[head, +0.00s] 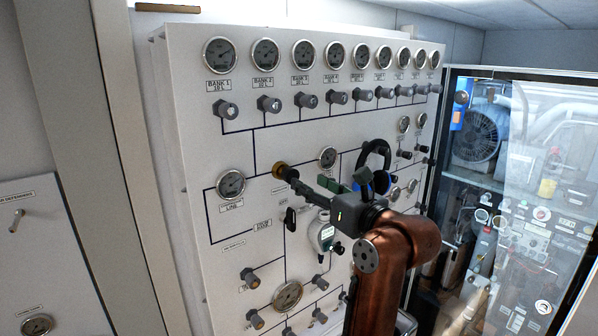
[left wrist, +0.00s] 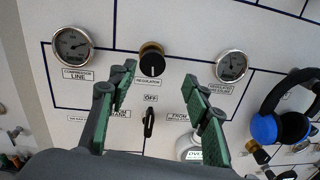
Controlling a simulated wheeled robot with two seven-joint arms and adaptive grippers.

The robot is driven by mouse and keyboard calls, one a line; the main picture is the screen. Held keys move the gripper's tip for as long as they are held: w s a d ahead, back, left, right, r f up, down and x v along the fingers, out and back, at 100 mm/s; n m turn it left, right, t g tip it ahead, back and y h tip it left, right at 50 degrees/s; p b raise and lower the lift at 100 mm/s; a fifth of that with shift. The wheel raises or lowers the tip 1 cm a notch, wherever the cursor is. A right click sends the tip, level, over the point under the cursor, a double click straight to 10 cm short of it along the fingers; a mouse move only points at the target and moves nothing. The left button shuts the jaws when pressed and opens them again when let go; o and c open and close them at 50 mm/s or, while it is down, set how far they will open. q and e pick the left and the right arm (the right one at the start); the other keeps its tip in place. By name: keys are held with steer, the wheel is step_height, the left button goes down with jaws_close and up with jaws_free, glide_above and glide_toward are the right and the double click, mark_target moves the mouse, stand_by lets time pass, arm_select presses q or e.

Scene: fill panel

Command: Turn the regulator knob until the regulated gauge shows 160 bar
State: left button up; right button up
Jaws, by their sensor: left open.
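The regulator knob (left wrist: 152,60) is black with a brass collar and a white mark, above its REGULATOR label. In the head view its brass part (head: 279,170) shows beside the fingertips. The regulated gauge (left wrist: 231,66) is a round dial to the right of the knob; it also shows in the head view (head: 328,157). Its needle is too small to read. My left gripper (left wrist: 158,84) is open, its green-padded fingers spread just below the knob on either side, with nothing between them. It also shows in the head view (head: 308,182). My right gripper is in neither view.
The line gauge (left wrist: 73,44) is left of the knob. A black OFF lever (left wrist: 149,122) sits below it. Black and blue ear defenders (left wrist: 284,112) hang at the right. Several bank gauges and valves line the panel top (head: 390,25). A glass-fronted cabinet (head: 560,130) stands at right.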

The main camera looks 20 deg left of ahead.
mark_target(293, 176)
arm_select(q)
steer(key=a, duration=0.1)
steer(key=a+p, duration=0.1)
steer(key=shift+w+a+r, duration=0.25)
steer(key=shift+a+r, duration=0.05)
steer(key=shift+r, duration=0.1)
steer(key=p+x, duration=0.1)
steer(key=x, duration=0.2)
steer(key=shift+w+f, duration=0.2)
steer(key=shift+w+a, duration=0.25)
steer(key=shift+a, duration=0.1)
steer(key=shift+w+f, duration=0.1)
steer(key=shift+w, duration=0.1)
steer(key=shift+c, duration=1.2)
steer(key=c, duration=0.9)
steer(key=shift+n, duration=0.6)
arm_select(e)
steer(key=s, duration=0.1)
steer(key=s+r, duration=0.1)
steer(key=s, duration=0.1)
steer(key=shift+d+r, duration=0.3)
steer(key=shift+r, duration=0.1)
